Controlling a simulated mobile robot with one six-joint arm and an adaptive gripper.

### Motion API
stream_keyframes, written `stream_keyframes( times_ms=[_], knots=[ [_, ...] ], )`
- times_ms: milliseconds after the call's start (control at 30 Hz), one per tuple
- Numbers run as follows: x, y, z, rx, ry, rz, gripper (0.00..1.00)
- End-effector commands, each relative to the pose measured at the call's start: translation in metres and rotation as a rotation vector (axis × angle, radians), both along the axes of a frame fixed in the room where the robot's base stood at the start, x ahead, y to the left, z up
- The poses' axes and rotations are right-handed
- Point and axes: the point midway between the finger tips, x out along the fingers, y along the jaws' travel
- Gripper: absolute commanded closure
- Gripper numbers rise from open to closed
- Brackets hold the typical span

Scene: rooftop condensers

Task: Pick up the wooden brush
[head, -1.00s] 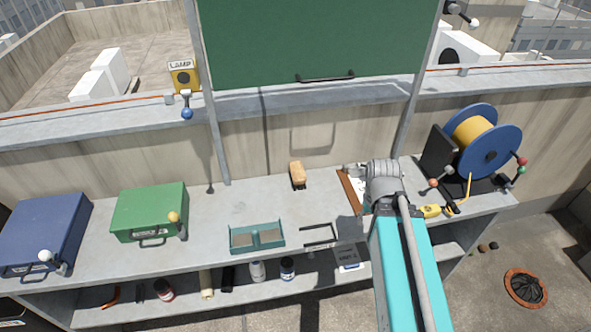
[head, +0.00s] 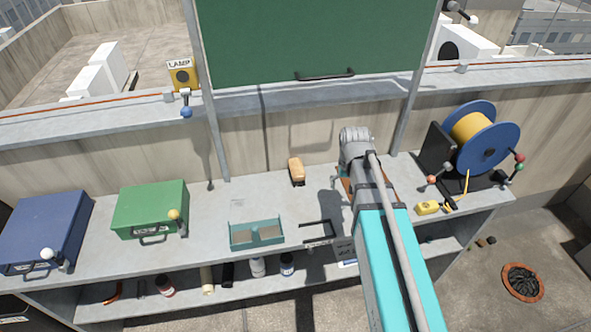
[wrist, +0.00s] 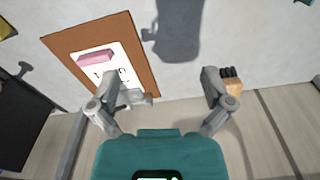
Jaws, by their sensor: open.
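The wooden brush (head: 297,169) lies on the grey bench top near the back wall, left of my arm in the head view. Its tan block and dark bristles also show in the wrist view (wrist: 233,86), just outside my right-hand finger and partly covered by it. My gripper (wrist: 160,78) is open and empty above the bench, with its fingers wide apart. Bare bench and part of a brown clipboard show between and beyond the fingers. In the head view my arm hides most of the gripper.
The brown clipboard (wrist: 142,50) holds a white sheet with a pink block (wrist: 96,57) on it. A teal tray (head: 256,245) and a green case (head: 150,208) stand further left. A cable reel (head: 487,145) stands right. The parapet wall (head: 260,150) rises close behind the brush.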

Motion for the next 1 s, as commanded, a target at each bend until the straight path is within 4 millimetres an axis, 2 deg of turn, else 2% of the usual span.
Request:
stream_keyframes(
  times_ms=[33,200,400,600,1000],
  knots=[
    [0.029,0.019,0.006,0.002,-0.01,0.024,0.0],
    [0.086,0.079,0.016,0.007,-0.046,0.093,0.0],
    [0.129,0.137,0.024,0.015,-0.079,0.153,0.0],
    [0.142,0.161,0.026,0.019,-0.09,0.176,0.0],
    [0.142,0.162,0.025,0.019,-0.091,0.177,0.0]
  ],
)
